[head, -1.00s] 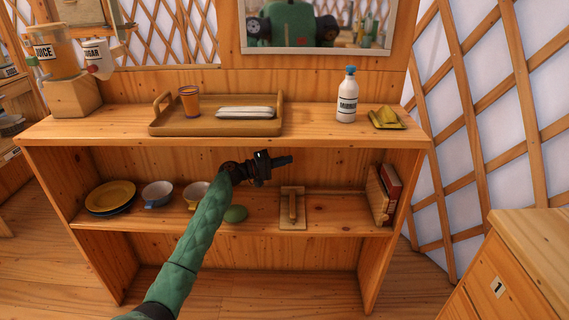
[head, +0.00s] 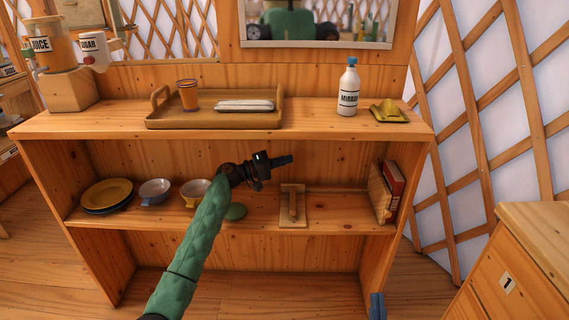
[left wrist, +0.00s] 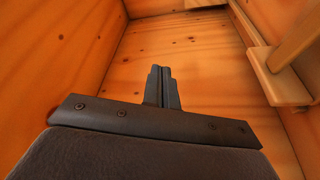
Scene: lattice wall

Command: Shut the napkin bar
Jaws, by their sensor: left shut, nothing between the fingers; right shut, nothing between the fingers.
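The napkin bar (head: 292,205) is a small wooden piece on the middle shelf, a flat pale base with an upright-looking bar on it. Its pale wood also appears at the right edge of the left wrist view (left wrist: 283,88). I cannot tell from here how far the bar stands open. My left gripper (head: 284,160) is shut and empty, inside the shelf space, above and slightly left of the napkin bar, apart from it. Its closed fingers show in the left wrist view (left wrist: 163,88). My right gripper (head: 377,307) appears as a blue tip at the lower edge, shut, low by the unit's right side.
Above, the top board holds a tray (head: 215,121), a bottle (head: 348,90) and a yellow item (head: 389,111).

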